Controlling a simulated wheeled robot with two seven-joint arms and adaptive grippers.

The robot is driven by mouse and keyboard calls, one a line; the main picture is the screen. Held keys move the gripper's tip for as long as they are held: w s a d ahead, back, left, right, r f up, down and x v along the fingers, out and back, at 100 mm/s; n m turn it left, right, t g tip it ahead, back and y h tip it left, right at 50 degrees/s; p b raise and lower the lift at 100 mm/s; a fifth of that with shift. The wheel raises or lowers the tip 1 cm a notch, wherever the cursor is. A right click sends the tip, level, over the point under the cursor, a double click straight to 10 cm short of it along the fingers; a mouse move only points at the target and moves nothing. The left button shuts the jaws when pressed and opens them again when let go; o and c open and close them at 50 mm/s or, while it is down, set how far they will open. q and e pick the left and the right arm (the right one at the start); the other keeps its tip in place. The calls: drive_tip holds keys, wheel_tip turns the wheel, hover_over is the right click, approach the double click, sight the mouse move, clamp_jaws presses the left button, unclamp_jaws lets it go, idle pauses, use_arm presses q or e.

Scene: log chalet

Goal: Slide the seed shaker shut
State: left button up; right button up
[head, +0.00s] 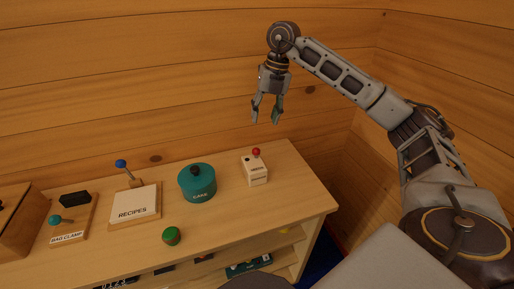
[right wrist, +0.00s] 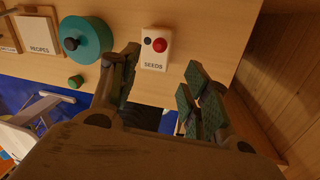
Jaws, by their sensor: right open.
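The seed shaker (head: 256,173) is a small cream box with a red knob on top, standing near the right end of the wooden counter. In the right wrist view the shaker (right wrist: 152,58) reads SEEDS, and a dark round spot, perhaps an opening, shows beside the red knob (right wrist: 159,45). My right gripper (head: 266,112) is open and empty, pointing down above the shaker and apart from it. Its spread fingers also show in the right wrist view (right wrist: 163,75), with the shaker beyond them. My left gripper is not in view.
Left of the shaker stand a teal round tin (head: 198,187) with a dark knob, a RECIPES box (head: 134,205), a small green cylinder (head: 171,236) and a BAG CLAMP board (head: 66,238). The counter (head: 290,195) is bare right of the shaker. A log wall rises behind.

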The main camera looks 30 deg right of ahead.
sight(256, 153)
drive_tip(key=f, duration=0.4)
drive_tip(key=a+f, duration=0.1)
drive_tip(key=f, duration=0.3)
drive_tip(key=w+a+f, duration=0.1)
drive_tip(key=f, duration=0.3)
drive_tip(key=shift+w+a+f, duration=0.1)
drive_tip(key=shift+f, duration=0.75)
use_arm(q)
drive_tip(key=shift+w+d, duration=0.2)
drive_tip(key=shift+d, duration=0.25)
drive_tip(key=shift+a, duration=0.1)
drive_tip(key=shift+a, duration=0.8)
use_arm(e)
clamp_jaws()
